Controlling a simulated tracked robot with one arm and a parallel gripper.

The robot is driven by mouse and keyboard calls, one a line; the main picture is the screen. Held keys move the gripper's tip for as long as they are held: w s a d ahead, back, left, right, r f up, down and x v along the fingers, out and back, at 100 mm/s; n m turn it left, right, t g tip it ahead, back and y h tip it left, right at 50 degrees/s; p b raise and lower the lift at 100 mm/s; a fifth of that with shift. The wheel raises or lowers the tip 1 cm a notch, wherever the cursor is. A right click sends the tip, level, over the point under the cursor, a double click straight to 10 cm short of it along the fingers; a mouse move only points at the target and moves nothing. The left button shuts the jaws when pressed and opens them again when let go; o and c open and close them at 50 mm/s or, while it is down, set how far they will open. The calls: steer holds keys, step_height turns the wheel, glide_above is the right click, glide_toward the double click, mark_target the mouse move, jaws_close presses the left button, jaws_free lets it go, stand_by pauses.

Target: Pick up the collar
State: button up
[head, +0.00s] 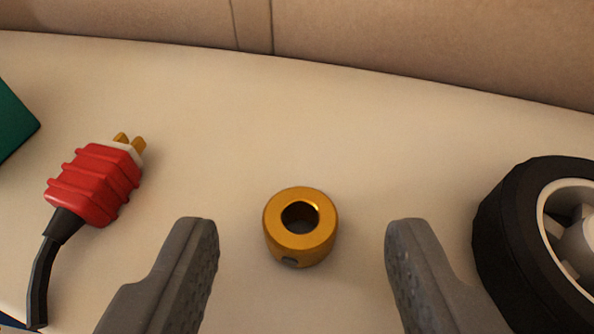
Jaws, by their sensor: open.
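The collar (301,241) is a short gold metal ring with a dark round hole and a small grey screw on its near side. It lies flat on the pale surface, hole facing up, near the middle of the head view. My gripper (301,228) is open, with one grey finger to the left of the collar and one to the right. In the picture the collar sits between the fingertips, with a gap on each side. Neither finger appears to touch it. I cannot tell the fingers' height above the surface.
A red plug (95,184) with a black cord lies at the left. A black wheel (520,240) with a white hub is at the right, close to the right finger. A green object (12,122) shows at the left edge. A tan panelled wall (400,40) runs along the back. The surface (300,120) behind the collar is clear.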

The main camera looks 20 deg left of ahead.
steer(key=shift+w+a+f, duration=0.2)
steer(key=shift+w, duration=0.35)
jaws_close()
steer(key=shift+r, duration=0.15)
